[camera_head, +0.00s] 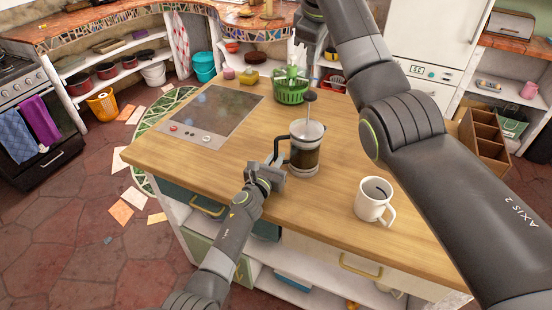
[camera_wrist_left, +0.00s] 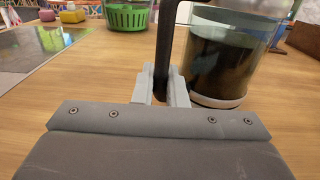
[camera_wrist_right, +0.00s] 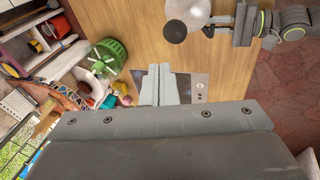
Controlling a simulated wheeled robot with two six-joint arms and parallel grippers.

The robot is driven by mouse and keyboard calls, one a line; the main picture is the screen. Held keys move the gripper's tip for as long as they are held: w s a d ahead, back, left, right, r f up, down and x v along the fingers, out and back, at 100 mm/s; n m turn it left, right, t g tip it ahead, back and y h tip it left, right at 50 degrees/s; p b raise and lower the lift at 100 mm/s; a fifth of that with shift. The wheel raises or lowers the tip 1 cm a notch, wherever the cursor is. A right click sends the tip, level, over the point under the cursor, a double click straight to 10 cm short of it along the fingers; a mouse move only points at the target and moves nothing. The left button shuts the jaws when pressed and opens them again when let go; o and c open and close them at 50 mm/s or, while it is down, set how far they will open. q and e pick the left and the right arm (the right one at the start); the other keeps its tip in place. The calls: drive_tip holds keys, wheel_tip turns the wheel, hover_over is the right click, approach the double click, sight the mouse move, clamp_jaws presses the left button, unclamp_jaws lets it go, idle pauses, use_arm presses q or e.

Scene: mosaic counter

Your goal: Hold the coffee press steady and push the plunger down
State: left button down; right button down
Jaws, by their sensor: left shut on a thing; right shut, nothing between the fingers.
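The coffee press (camera_head: 306,157) stands upright on the wooden counter, dark liquid inside its glass. Its plunger rod stands up from the lid, topped by a dark knob (camera_head: 310,96). My left gripper (camera_wrist_left: 163,90) is shut on the press's black handle (camera_wrist_left: 168,40), with the glass (camera_wrist_left: 228,60) just to the right in the left wrist view. My right gripper (camera_wrist_right: 159,86) is shut and empty, high above the counter and away from the press. The right wrist view shows the lid (camera_wrist_right: 190,10) and knob (camera_wrist_right: 175,31) beyond its fingertips.
A white mug (camera_head: 371,202) stands right of the press, near the front edge. A black cooktop (camera_head: 215,112) is set into the counter at left. A green basket (camera_head: 290,93) stands behind the press and a wooden divided box (camera_head: 484,145) at right.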

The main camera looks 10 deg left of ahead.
sight(311, 96)
drive_tip(key=shift+w+d+f+m+y, duration=0.1)
drive_tip(key=shift+w+f+m, duration=0.1)
drive_tip(key=shift+f+m, duration=1.3)
drive_tip(key=shift+w+f+m+y, duration=0.2)
drive_tip(key=shift+f+m, duration=0.55)
drive_tip(key=shift+m, duration=1.55)
drive_tip(key=shift+w+d+f+m, duration=0.1)
drive_tip(key=shift+w+f+m, duration=0.15)
drive_tip(key=shift+f+m, duration=1.25)
drive_tip(key=shift+r+m, duration=0.3)
drive_tip(key=shift+m, duration=0.1)
drive_tip(key=shift+f, duration=4.25)
